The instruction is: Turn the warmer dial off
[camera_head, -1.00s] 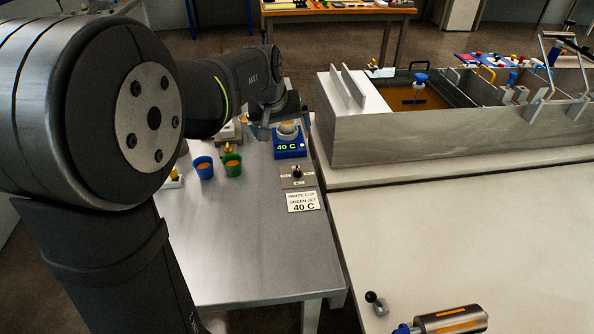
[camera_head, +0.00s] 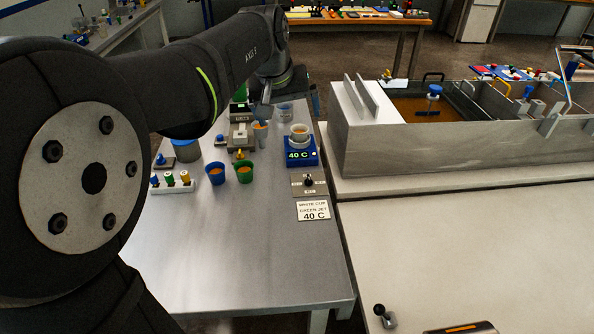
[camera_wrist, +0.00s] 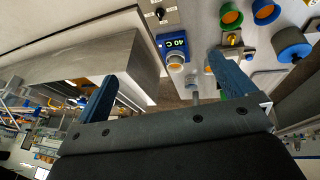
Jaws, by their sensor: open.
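The warmer dial (camera_head: 308,181) is a black knob on a small grey panel in front of the warmer; its marks are too small to read. It also shows at the top of the wrist view (camera_wrist: 159,13). The blue warmer (camera_head: 301,157) has a lit "40 C" display, also clear in the wrist view (camera_wrist: 172,43). A white cup (camera_head: 299,133) with orange content stands on the warmer. My gripper (camera_wrist: 165,90) is open and empty, its two blue fingers wide apart. It is behind the warmer and apart from the dial; the arm partly hides it in the head view.
Blue (camera_head: 215,173) and green (camera_head: 244,171) cups stand left of the dial. A sign (camera_head: 313,210) reading "WHITE CUP GREEN JET 40 C" lies in front. A metal bath (camera_head: 440,145) stands to the right. The front of the steel table (camera_head: 245,245) is clear.

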